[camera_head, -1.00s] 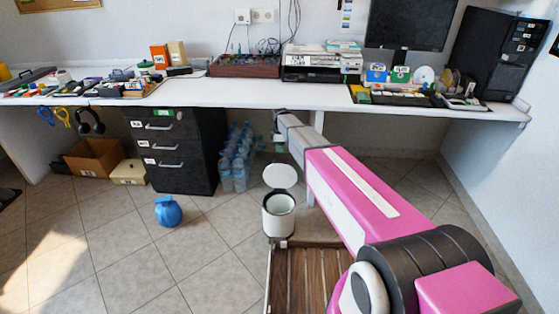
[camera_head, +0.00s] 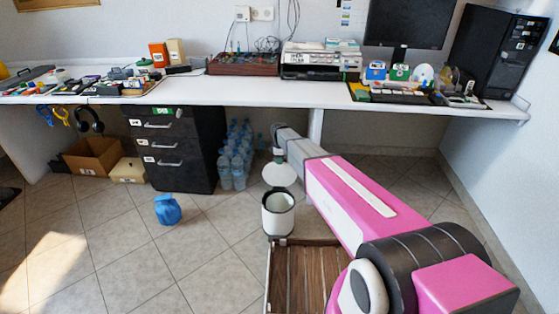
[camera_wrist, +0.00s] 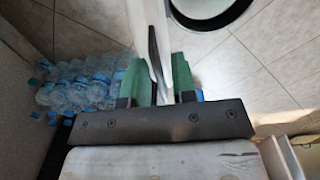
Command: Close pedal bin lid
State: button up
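The pedal bin (camera_head: 278,215) is a small white round bin on the floor, with a dark base and rim. Its white lid (camera_head: 279,175) stands raised behind the opening. My gripper (camera_head: 279,153) is at the lid's upper edge in the head view. In the wrist view, my gripper's green fingers (camera_wrist: 158,75) are apart. The lid (camera_wrist: 158,35) shows edge-on and reaches between them; whether either finger touches it is unclear. Part of the bin's open rim (camera_wrist: 208,12) shows at the top of the wrist view.
Water bottles (camera_head: 236,157) stand left of the bin by a black drawer unit (camera_head: 175,150); they also show in the wrist view (camera_wrist: 85,82). A desk (camera_head: 240,93) spans above. A blue object (camera_head: 167,209) lies on open floor. A slatted wooden surface (camera_head: 305,275) is in front.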

grip_shut()
jog(key=t, duration=0.7)
send_over(278, 214)
jog(key=s, duration=0.1)
notch_tip(278, 214, down, 16)
jog(key=shift+s+a+f+t, duration=0.15)
jog(key=shift+s+a+f, duration=0.05)
jog(key=shift+f, duration=0.3)
jog(key=shift+s+a+f+t, duration=0.15)
jog(key=shift+a+f, duration=0.05)
jog(key=shift+f, duration=0.25)
jog(key=shift+o, duration=1.2)
grip_release()
